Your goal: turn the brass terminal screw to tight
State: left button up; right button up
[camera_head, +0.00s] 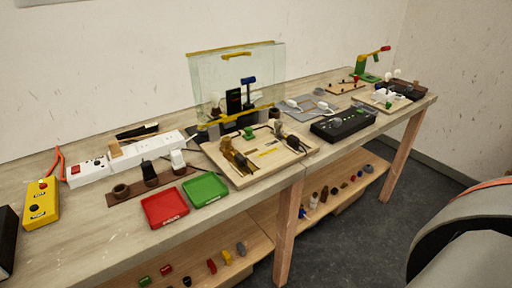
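No brass terminal screw can be made out for certain at this distance. A light wooden board (262,172) lies on the bench in the middle, with dark cable, a small green part (248,133) and brass-brown pieces (236,157) at its left side. Dark and pale fittings (292,144) stand at its right side. A second, smaller wooden board (366,98) with white and green parts lies farther right. Neither of my grippers is in view.
A clear upright panel (212,78) with yellow edging stands behind the board. Red (165,208) and green (205,189) trays, a white power strip (130,157) and a yellow button box (42,203) are left. A black box (343,124) is right. The lower shelf (262,238) holds several small parts.

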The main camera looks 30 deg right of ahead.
aim_at(226, 140)
jog(key=l, duration=0.7)
jog(key=k+l+u, duration=0.1)
jog(key=l, duration=0.6)
